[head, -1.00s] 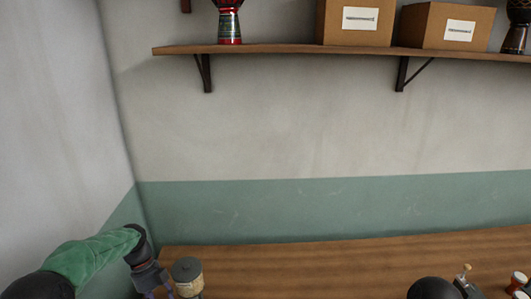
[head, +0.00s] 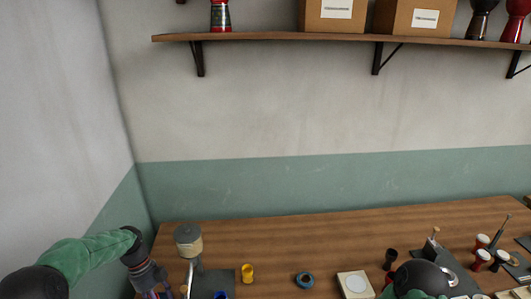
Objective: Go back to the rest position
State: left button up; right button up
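My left arm comes in from the lower left with a green sleeve. My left gripper (head: 158,290) is at the bottom edge, beside a grey stand on the bench, and is mostly cut off, so its fingers cannot be judged. A black rounded joint with a bit of green at the lower right (head: 425,278) looks like part of my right arm. The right gripper does not show. No object is visibly held.
A wall shelf (head: 270,37) holds boxes and drums.

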pick_arm(q)
jog(key=s+d+f+n+t, duration=0.1)
jog(key=s+d+f+n, duration=0.4)
jog(key=f, duration=0.4)
jog(key=s+d+f+n, duration=0.3)
jog(key=d+f+n, duration=0.4)
jog(key=f+n, duration=0.15)
jog(key=s+d+f+n+t, duration=0.1)
jog(key=s+d+f+n, duration=0.3)
jog(key=s+n, duration=0.35)
jog(key=s+d+f+n+t, duration=0.1)
jog(key=s+d+f+n, duration=0.3)
jog(key=s+n, duration=0.35)
notch_tip(320, 180, down, 10)
jog(key=w+d+m+b, duration=0.1)
jog(key=w+d+b, duration=0.1)
jog(key=b, duration=1)
jog(key=shift+f+m+h, duration=0.25)
jog(key=shift+m+h, duration=0.05)
jog(key=shift+m, duration=0.05)
